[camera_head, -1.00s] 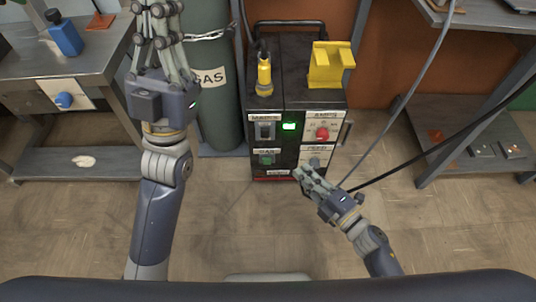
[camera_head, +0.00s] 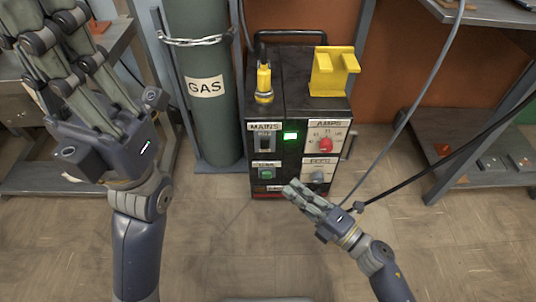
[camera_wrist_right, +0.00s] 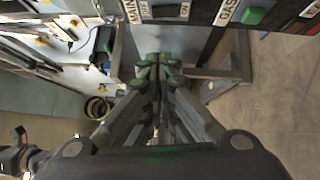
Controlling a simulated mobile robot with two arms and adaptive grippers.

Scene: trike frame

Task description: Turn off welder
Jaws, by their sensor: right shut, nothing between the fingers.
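The welder (camera_head: 299,115) is a black box standing on the floor in the middle of the head view. Its front has a MAINS switch (camera_head: 264,143), a lit green light (camera_head: 290,136), a red AMPS knob (camera_head: 326,145), a green GAS switch (camera_head: 266,172) and a grey knob (camera_head: 318,177). My right gripper (camera_head: 292,188) is shut and empty, in front of the welder's lower right. In the right wrist view its fingers (camera_wrist_right: 158,66) are together below the MAINS label. My left gripper (camera_head: 45,35) is raised at the upper left, away from the welder; its fingertips are partly cut off.
A green GAS cylinder (camera_head: 205,110), held by a chain (camera_head: 195,41), stands left of the welder. A yellow torch (camera_head: 264,82) and a yellow bracket (camera_head: 333,72) are on top. Cables (camera_head: 413,105) run at the right, near a metal shelf (camera_head: 480,150). Floor in front is clear.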

